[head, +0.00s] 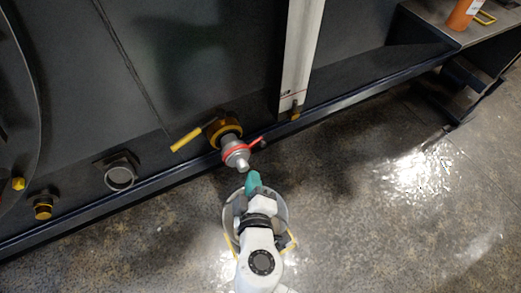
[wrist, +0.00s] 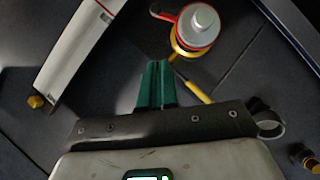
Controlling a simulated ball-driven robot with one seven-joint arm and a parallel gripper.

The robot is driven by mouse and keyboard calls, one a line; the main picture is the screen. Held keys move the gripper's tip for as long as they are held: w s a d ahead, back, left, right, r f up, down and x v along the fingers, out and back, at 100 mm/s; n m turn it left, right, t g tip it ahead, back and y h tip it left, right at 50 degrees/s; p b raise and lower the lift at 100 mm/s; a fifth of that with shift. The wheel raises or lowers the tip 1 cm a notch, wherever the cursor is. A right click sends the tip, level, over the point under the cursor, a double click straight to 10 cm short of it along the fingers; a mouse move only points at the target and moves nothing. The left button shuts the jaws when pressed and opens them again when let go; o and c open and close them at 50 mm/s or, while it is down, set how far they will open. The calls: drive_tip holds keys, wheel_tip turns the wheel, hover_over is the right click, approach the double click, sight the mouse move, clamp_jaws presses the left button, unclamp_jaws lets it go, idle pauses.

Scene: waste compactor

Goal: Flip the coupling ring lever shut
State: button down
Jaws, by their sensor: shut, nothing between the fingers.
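The coupling (head: 234,152) sticks out of the dark machine wall, with a grey metal body and a red ring. Its red lever (head: 252,144) points to the right and slightly up in the head view. A yellow handle (head: 187,138) extends left from the yellow collar (head: 222,127) behind it.
A grey pipe stub (head: 119,176) and a yellow-capped fitting (head: 42,207) stand left of the coupling. A pale post (head: 297,60) rises to its right. An orange container (head: 463,14) stands on a ledge at upper right. The floor on the right is clear.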

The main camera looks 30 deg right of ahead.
approach(259, 140)
drive_tip(key=w+a+r, duration=0.1)
drive_tip(key=w, duration=0.1)
drive_tip(key=shift+w+d+f+b, duration=0.3)
drive_tip(key=shift+w+d+f, duration=0.2)
drive_tip(key=shift+d+f, duration=0.15)
drive_tip(key=shift+w+d+f+b, duration=0.3)
drive_tip(key=shift+w+d+f, duration=0.25)
drive_tip(key=shift+d, duration=0.2)
